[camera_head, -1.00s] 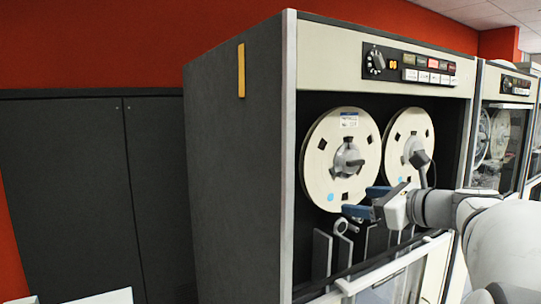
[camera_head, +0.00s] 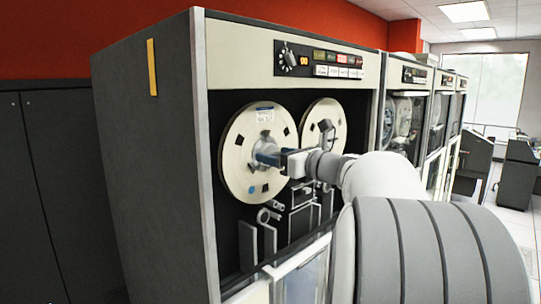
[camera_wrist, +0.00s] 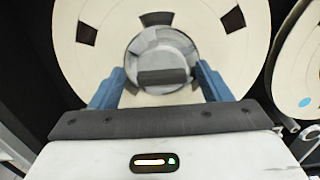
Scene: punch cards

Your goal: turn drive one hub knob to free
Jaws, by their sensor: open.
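The tape drive cabinet (camera_head: 150,150) stands at the left of the head view, with two cream tape reels on its front. The left reel (camera_head: 238,180) carries a white label at its top and has a grey hub knob at its centre, mostly hidden there by my gripper (camera_head: 266,157). In the wrist view the round hub knob (camera_wrist: 162,48) shows a dark bar-shaped grip (camera_wrist: 163,76) lying about level. My gripper (camera_wrist: 160,88) is open, with one blue finger on each side of the lower part of the knob. I cannot tell whether they touch it.
The right reel (camera_head: 325,122) is close beside, and its edge shows at the right of the wrist view (camera_wrist: 300,75). Below are tape guides (camera_head: 300,205) and an angled glass door (camera_head: 300,280). More drives (camera_head: 405,120) stand to the right.

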